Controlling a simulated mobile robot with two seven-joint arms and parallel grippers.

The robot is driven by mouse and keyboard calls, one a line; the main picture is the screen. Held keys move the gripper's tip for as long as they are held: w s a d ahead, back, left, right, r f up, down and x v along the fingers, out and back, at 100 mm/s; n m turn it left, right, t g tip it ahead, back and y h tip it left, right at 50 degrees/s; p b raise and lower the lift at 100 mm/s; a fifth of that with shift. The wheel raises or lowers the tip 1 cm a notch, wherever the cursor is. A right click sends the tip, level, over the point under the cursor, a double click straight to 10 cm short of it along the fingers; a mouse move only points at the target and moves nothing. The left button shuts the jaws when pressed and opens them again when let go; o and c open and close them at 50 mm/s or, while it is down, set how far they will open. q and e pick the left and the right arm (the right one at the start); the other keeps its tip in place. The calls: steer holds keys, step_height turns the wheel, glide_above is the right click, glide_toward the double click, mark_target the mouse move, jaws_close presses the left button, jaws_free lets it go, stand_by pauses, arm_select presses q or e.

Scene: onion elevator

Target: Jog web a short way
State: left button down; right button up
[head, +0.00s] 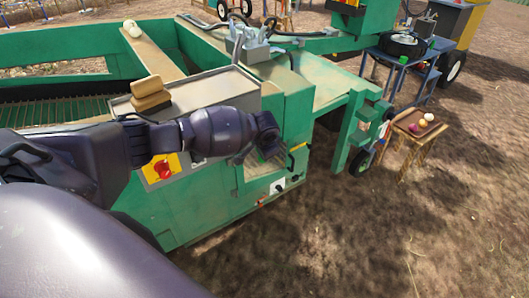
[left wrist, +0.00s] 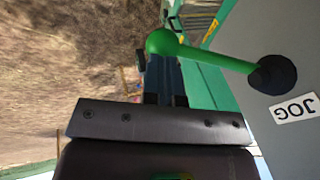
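A lever with a green ball knob (left wrist: 166,42) and a black boot (left wrist: 273,75) stands on a grey panel (left wrist: 245,30) in the left wrist view. A white JOG label (left wrist: 295,108) appears upside down beside the boot. My left gripper (left wrist: 165,65) has its two dark fingers close together, and the ball overlaps their tips, so contact cannot be told. In the head view my left gripper (head: 272,150) hangs by the right end of the green machine's (head: 215,205) front side. The web is not clearly identifiable. My right gripper is out of view.
A wooden stand with onions (head: 417,128) is at the right. Open dirt ground lies in front.

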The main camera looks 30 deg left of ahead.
arm_select(q)
steer(key=shift+s+d+f, duration=0.15)
steer(key=shift+s+f, duration=0.05)
steer(key=shift+f, duration=0.15)
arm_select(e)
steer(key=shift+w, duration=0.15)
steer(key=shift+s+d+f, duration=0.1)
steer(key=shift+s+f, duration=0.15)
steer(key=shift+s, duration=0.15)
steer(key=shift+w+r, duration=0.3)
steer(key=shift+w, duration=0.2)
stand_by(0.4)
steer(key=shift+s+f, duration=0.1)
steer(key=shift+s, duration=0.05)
arm_select(q)
steer(key=w+d+p+v, duration=0.1)
steer(key=p+v, duration=0.3)
steer(key=v, duration=1)
steer(key=shift+w+r, duration=0.2)
steer(key=shift+w, duration=0.1)
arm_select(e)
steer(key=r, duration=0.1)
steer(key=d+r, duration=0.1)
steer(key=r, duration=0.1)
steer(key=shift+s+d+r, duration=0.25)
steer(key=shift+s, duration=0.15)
